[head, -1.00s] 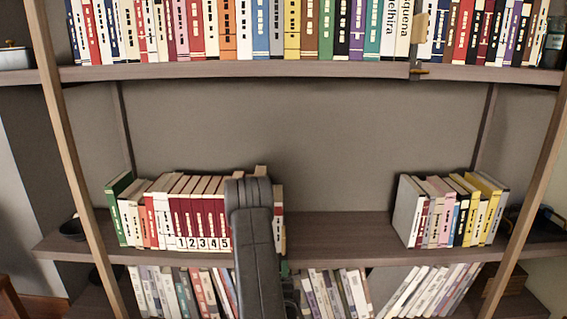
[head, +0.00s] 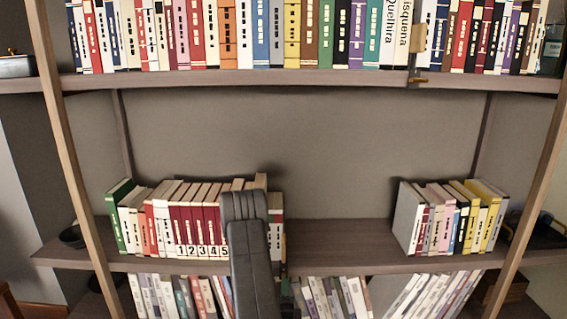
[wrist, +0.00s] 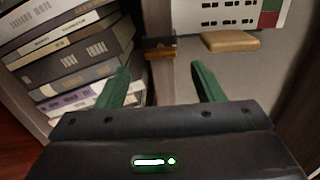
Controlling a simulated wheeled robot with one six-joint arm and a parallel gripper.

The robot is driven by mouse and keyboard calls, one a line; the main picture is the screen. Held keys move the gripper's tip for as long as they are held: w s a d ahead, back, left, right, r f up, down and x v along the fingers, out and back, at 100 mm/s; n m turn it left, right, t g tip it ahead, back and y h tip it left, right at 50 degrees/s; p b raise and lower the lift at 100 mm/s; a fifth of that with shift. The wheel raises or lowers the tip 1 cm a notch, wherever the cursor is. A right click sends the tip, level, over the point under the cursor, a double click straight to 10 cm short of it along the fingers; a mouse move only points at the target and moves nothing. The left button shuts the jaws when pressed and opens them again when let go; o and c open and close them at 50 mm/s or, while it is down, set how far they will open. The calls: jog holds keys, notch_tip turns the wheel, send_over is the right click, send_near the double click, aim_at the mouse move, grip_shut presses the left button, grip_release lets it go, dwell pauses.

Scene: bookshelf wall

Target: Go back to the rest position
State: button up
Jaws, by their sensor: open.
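My gripper (wrist: 160,85) shows in the wrist view with its two green fingers spread apart and nothing between them. Beyond the fingers stand a shelf upright with a small brass-coloured clip and a pale panel with dark marks. In the head view my dark arm rises from the bottom centre in front of the middle shelf; the gripper itself is hidden there. The arm covers the right part of the row of numbered red books (head: 190,222).
The bookshelf has a full upper row of books (head: 300,35). On the middle shelf (head: 335,245), a gap lies between the left books and the right group (head: 450,220). More books (head: 335,297) stand below. Books (wrist: 70,55) lie close at left in the wrist view.

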jog(key=s, duration=0.7)
jog(key=w+n+p, duration=1)
jog(key=n+p, duration=0.5)
jog(key=n, duration=0.3)
jog(key=shift+w+a+r+p, duration=0.2)
jog(key=shift+w+p, duration=0.05)
jog(key=shift+p, duration=0.05)
dwell(0.5)
